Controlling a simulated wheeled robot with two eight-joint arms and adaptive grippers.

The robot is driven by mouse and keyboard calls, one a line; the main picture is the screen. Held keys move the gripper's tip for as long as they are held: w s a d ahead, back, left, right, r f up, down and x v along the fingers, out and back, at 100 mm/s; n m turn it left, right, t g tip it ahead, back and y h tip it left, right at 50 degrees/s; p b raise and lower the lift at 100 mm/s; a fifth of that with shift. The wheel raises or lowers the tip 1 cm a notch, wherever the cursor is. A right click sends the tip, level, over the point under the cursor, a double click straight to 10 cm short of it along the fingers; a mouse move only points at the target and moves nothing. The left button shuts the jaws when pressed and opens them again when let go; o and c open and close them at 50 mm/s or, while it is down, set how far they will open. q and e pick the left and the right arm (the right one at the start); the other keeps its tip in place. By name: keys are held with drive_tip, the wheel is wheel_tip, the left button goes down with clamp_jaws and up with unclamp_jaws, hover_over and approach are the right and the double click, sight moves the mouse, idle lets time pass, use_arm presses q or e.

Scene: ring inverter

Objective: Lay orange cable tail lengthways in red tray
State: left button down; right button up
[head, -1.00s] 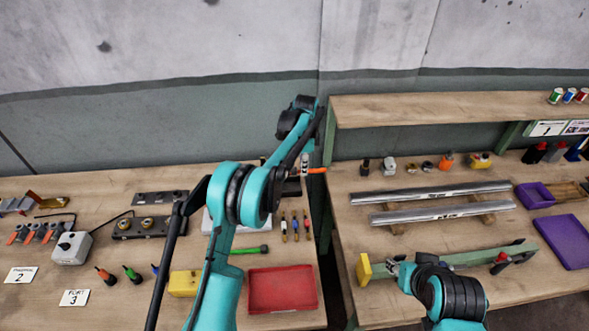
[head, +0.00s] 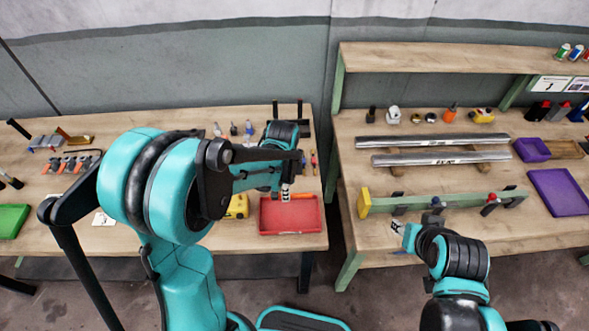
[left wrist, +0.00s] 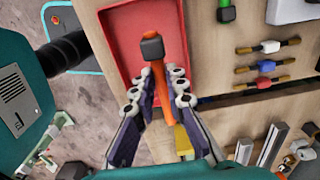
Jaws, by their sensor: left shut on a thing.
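The orange cable tail (left wrist: 160,85) has a dark block-shaped end and is held between the fingers of my left gripper (left wrist: 160,100), which is shut on it. In the head view my left gripper (head: 286,193) is over the upper middle of the red tray (head: 290,229). A short orange piece of the tail (head: 303,196) shows beside the fingertips, running left to right. In the left wrist view the tail lies over the red tray (left wrist: 118,30), roughly along its long side. I cannot tell whether it touches the floor. My right gripper (head: 398,228) is by the right bench's front edge; its jaws are too small to read.
A yellow block (head: 237,207) sits just left of the tray. A green cable tail (left wrist: 225,12) and several small coloured parts lie beside it in the wrist view. A gap separates the two benches. A green rail with a yellow end (head: 364,203) lies on the right bench.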

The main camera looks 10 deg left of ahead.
use_arm(q)
drive_tip(key=shift+s+f, duration=0.2)
drive_tip(key=shift+s, duration=0.7)
wheel_tip(320, 180, down, 8)
drive_tip(key=b, duration=0.7)
drive_tip(key=shift+b, duration=0.3)
drive_tip(key=c, duration=1.5)
unclamp_jaws()
drive_tip(key=shift+o, duration=0.2)
wheel_tip(320, 180, up, 12)
